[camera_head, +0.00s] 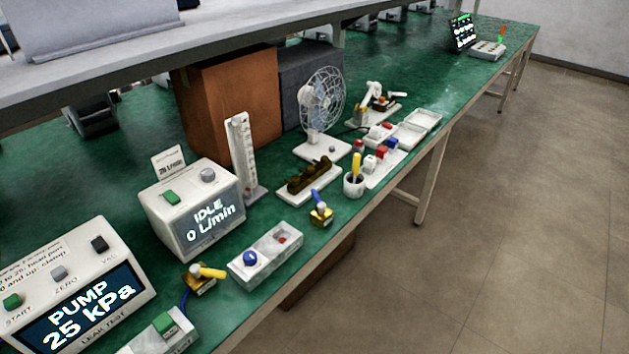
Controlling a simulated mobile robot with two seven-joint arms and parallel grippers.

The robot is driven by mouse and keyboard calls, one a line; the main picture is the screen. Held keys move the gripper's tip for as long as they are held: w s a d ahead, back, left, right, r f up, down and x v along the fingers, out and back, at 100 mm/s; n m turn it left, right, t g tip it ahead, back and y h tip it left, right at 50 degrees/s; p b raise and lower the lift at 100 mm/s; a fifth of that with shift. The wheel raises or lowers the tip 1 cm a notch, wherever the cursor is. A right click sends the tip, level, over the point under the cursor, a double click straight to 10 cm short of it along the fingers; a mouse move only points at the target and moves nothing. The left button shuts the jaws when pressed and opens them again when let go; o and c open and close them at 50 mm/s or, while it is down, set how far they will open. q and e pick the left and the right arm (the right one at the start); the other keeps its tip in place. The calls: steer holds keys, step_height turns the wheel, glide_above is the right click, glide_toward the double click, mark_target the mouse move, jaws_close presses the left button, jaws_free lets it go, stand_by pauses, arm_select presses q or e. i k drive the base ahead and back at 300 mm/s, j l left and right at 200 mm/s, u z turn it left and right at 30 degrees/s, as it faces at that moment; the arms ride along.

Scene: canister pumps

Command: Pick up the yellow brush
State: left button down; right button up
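A yellow upright handle, which looks like the yellow brush (356,165), stands in a small white cup (353,188) near the front edge of the green bench. Its lower end is hidden inside the cup. Neither of my grippers shows in the head view.
The green bench (290,233) runs from lower left to upper right. Left of the cup are a tray with a dark part (311,180), a brass valve with a blue handle (320,208) and a fan (322,105). Coloured blocks (381,152) stand right. Floor (510,210) is clear.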

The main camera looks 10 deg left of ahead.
mark_target(356, 156)
steer(key=u, duration=0.45)
steer(key=i+l+u, duration=0.15)
steer(key=u, duration=0.2)
steer(key=i+l+u, duration=0.1)
steer(key=u, duration=0.25)
steer(key=l+u, duration=0.35)
steer(key=i+l+u, duration=0.15)
steer(key=l, duration=0.3)
steer(key=l+u, duration=0.15)
steer(key=l, duration=0.3)
steer(key=i, duration=0.05)
